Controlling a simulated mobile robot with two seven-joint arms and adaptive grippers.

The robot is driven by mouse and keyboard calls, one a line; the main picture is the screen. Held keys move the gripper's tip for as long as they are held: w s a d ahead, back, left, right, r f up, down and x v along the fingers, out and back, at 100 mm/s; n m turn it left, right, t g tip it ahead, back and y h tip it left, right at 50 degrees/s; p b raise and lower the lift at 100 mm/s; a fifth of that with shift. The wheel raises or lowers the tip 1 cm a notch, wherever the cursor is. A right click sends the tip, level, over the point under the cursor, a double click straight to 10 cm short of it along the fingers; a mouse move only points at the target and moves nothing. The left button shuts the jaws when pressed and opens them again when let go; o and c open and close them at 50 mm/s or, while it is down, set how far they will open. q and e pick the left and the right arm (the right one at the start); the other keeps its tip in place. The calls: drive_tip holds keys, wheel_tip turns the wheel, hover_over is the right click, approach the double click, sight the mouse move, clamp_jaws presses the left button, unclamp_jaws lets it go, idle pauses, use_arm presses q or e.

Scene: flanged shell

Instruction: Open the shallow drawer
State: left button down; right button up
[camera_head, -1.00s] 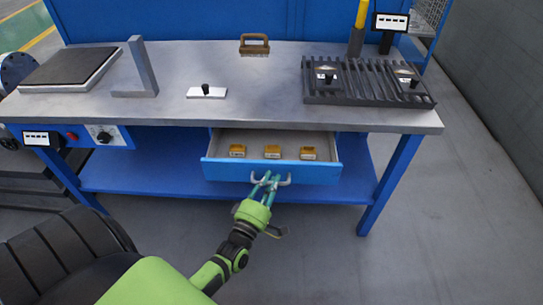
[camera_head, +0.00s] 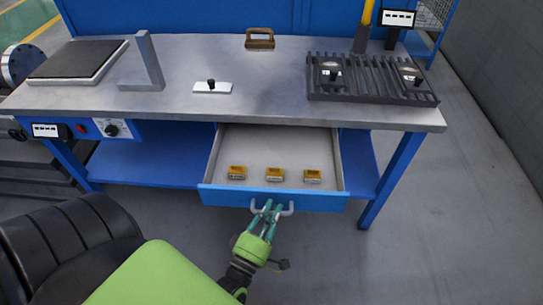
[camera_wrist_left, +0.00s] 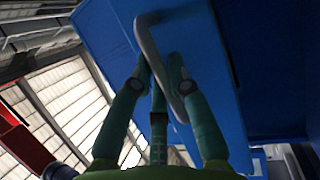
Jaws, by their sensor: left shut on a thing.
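The shallow drawer (camera_head: 272,198) has a blue front and a grey inside, and it is pulled well out from under the bench. Its grey bow handle (camera_head: 287,211) is on the middle of the front. My left gripper (camera_head: 268,209) is shut on this handle. In the left wrist view the green fingers (camera_wrist_left: 160,80) are around the grey handle (camera_wrist_left: 150,45), against the blue drawer front (camera_wrist_left: 195,40). Several small yellow boxes lie in the drawer, the middle one (camera_head: 275,174) among them. My right gripper is not in view.
The grey bench top (camera_head: 270,100) carries a slotted black plate (camera_head: 370,85), a white plate with a black knob (camera_head: 212,88), a metal angle (camera_head: 148,65) and a brush (camera_head: 260,40). A blue lower shelf (camera_head: 150,168) runs underneath. The floor in front at right is clear.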

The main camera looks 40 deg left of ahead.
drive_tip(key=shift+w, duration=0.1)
use_arm(q)
drive_tip(key=c, duration=1.1)
unclamp_jaws()
drive_tip(key=shift+c, duration=0.2)
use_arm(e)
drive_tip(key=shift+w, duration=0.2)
use_arm(q)
drive_tip(key=v, duration=1.2)
drive_tip(key=shift+f, duration=0.1)
